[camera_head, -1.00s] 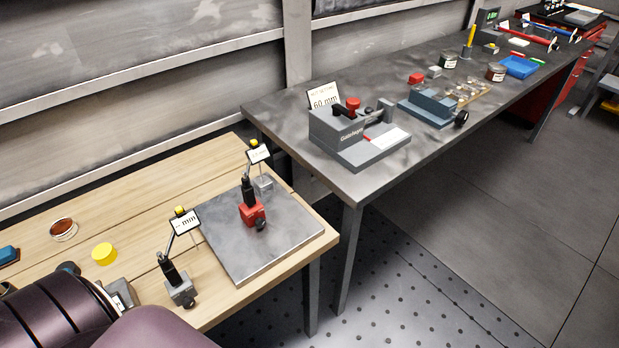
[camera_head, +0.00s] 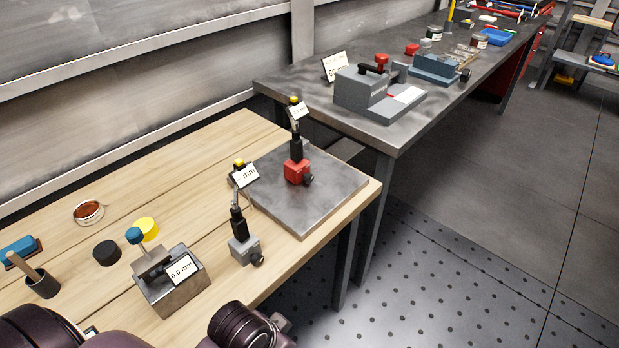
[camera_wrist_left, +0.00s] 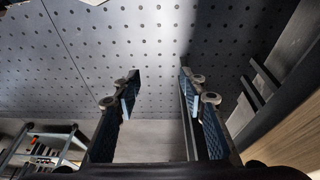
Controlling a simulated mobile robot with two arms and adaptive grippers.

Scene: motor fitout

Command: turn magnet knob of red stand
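The red stand (camera_head: 297,171) stands upright on a grey metal plate (camera_head: 332,204) on the wooden table. Its dark knob (camera_head: 308,179) is on the lower right side of the red base. A black post and a small display with a yellow top rise above it. A similar grey stand (camera_head: 244,247) is nearer, beside the plate. In the left wrist view my left gripper (camera_wrist_left: 157,88) is open and empty, with perforated floor beyond its fingers. In the head view only dark parts of my arms show at the bottom; neither gripper's fingers can be made out there.
A metal block with a "0.0 mm" display (camera_head: 172,284), a yellow lid (camera_head: 147,228), a black disc (camera_head: 107,252) and a round tin (camera_head: 88,212) sit on the wooden table (camera_head: 60,258). A grey bench (camera_head: 300,84) with a gauge fixture (camera_head: 378,96) stands behind. Floor at right is clear.

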